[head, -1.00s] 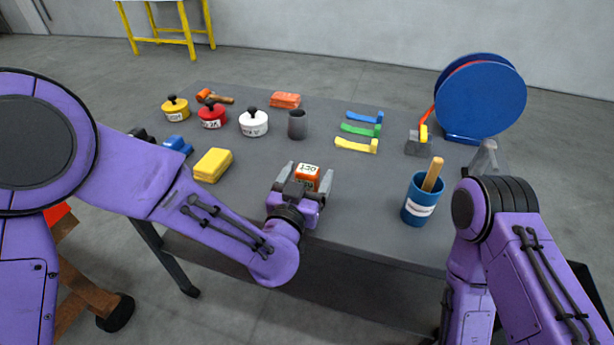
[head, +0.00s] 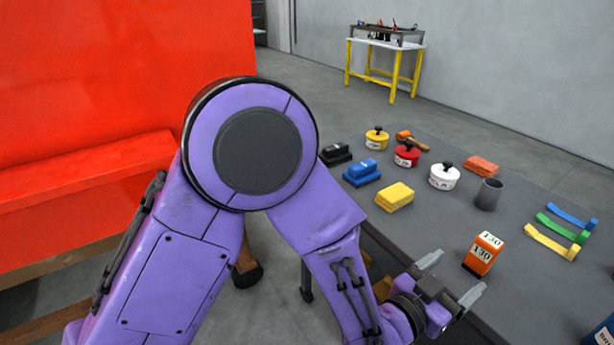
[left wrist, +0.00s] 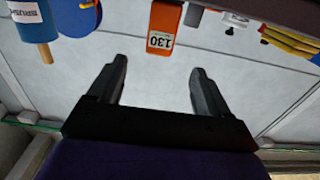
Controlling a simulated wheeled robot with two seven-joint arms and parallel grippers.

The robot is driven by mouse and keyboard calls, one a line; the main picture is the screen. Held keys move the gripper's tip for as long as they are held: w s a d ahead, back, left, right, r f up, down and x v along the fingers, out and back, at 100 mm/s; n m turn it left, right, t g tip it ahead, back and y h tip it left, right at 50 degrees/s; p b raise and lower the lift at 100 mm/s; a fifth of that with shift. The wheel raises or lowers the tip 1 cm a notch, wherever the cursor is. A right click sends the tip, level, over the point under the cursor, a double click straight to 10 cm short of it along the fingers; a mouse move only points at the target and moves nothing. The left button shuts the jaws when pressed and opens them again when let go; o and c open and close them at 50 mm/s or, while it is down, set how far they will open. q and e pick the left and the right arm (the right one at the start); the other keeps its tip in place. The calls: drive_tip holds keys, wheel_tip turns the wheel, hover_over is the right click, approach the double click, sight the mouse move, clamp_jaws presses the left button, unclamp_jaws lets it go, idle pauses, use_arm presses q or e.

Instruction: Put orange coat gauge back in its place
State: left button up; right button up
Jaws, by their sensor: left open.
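The orange coat gauge (head: 483,254) stands upright on the grey table near its front edge, with white labels reading 130. My left gripper (head: 450,278) is open and empty, just in front of the gauge and apart from it. In the left wrist view the gauge (left wrist: 163,28) is beyond the open fingertips (left wrist: 160,75), roughly centred between them. My right gripper is out of view.
Behind the gauge are a grey cup (head: 488,195), a white lidded pot (head: 444,176) and an orange block (head: 482,166). Yellow (head: 395,197) and blue (head: 362,173) blocks lie left. Coloured strips (head: 550,242) lie right. A yellow-legged table (head: 385,50) stands far back.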

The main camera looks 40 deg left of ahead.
use_arm(q)
drive_tip(key=shift+a, duration=0.1)
drive_tip(key=s+a+f+n+g+y, duration=0.3)
drive_tip(key=a+f, duration=0.4)
drive_tip(key=f, duration=0.3)
drive_tip(key=s+a+f+n+g+y, duration=0.25)
drive_tip(key=a+f, duration=0.35)
drive_tip(key=f, duration=0.5)
drive_tip(key=s+a+f+n+g+y, duration=0.1)
drive_tip(key=s+a+f+n+g, duration=0.1)
drive_tip(key=s+a+f, duration=0.2)
drive_tip(key=s+a+f+n+g+y, duration=0.1)
drive_tip(key=s+a+f, duration=0.4)
drive_tip(key=s, duration=0.5)
drive_tip(key=s+a+f+n+g+y, duration=0.2)
drive_tip(key=s+a+f+g, duration=0.2)
drive_tip(key=s+a, duration=0.3)
drive_tip(key=shift+s+a+f+n+g+y, duration=0.3)
drive_tip(key=shift+a+n+g+y, duration=0.05)
drive_tip(key=shift+g, duration=0.1)
